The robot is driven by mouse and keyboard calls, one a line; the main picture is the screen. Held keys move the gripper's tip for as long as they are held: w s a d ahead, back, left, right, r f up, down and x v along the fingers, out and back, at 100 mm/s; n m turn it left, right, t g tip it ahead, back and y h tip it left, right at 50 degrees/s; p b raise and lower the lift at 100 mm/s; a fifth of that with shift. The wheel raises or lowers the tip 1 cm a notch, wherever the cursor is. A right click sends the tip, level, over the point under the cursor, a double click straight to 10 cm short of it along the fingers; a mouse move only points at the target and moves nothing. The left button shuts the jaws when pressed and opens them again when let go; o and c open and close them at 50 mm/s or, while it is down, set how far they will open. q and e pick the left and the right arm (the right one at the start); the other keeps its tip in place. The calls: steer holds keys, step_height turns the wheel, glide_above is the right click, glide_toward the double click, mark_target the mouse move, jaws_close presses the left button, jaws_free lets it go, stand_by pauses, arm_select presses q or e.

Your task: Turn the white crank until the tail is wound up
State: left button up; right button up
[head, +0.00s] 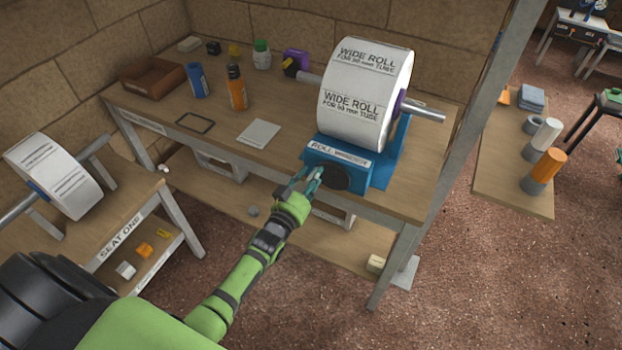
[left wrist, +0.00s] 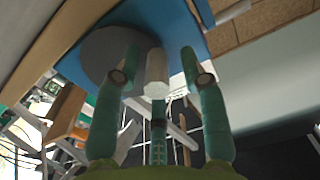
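The blue roll winder (head: 338,174) stands at the front edge of the bench and carries a large white paper roll (head: 352,100) on a metal bar. A dark crank disc (head: 331,179) is on its front face; the disc also shows in the left wrist view (left wrist: 103,52). The white crank handle (left wrist: 156,75) sticks out from the disc toward my wrist camera. My left gripper (head: 309,180) is at the disc. Its green fingers (left wrist: 160,75) stand open around the handle, with gaps beside it. I cannot make out a loose paper tail. My right gripper is out of view.
The bench (head: 200,125) holds an orange bottle (head: 236,88), a blue bottle (head: 198,80), a brown tray (head: 151,77) and small items behind the winder. Another roll (head: 55,175) stands on the left table. A post (head: 478,110) rises right of the winder.

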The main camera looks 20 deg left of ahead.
arm_select(q)
steer(key=shift+f, duration=0.1)
steer(key=shift+s, duration=0.25)
steer(key=s, duration=1.1)
steer(key=shift+s+a, duration=0.2)
steer(key=shift+s, duration=0.05)
